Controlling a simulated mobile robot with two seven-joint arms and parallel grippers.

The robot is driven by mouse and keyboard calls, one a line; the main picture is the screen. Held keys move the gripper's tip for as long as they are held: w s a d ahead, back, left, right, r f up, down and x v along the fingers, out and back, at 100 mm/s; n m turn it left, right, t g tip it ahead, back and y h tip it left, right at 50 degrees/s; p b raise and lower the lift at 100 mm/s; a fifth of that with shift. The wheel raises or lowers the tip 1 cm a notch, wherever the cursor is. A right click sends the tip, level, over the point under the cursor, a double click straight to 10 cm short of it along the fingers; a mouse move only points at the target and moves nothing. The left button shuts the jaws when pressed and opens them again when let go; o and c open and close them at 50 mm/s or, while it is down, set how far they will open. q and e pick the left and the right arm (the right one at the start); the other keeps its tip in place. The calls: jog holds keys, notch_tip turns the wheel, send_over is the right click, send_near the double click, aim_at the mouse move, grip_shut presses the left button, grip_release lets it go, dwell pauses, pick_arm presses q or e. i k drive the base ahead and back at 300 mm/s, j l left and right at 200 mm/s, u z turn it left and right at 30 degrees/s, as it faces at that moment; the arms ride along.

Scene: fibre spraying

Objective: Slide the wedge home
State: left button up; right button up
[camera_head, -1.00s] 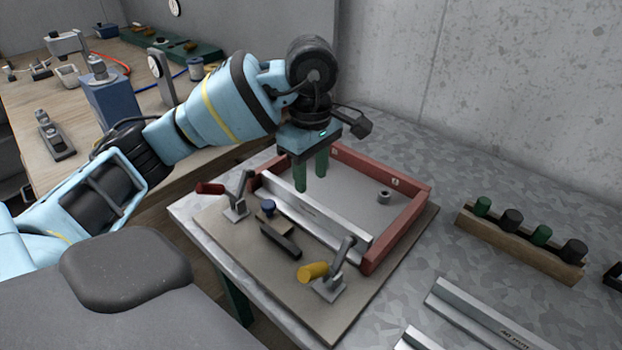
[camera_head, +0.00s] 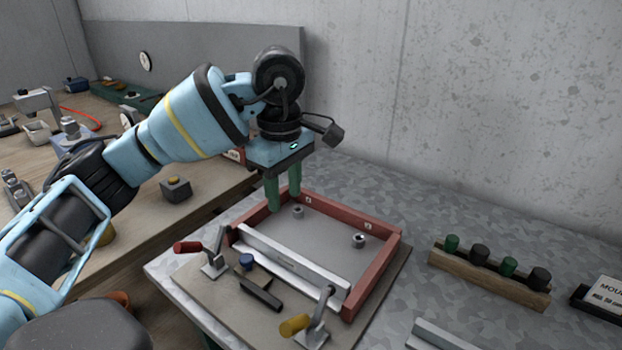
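A red-walled mould frame (camera_head: 376,272) lies on a tan board (camera_head: 210,300), with a silver bar (camera_head: 290,264) along its front side. I cannot tell for sure which piece is the wedge. A clamp with a red handle (camera_head: 188,247) stands at the left and one with a yellow handle (camera_head: 294,325) at the right. My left gripper (camera_head: 283,202) points down over the frame's back left corner, its green fingers apart with nothing visible between them. My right gripper is out of view.
A wooden rack (camera_head: 485,281) with green and black plugs stands to the right on the metal table. A silver bar (camera_head: 440,335) lies at the front right. Two small grey bosses sit inside the frame. A wooden bench (camera_head: 100,240) is at the left.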

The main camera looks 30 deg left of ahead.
aim_at(246, 267)
jog(key=k, duration=1)
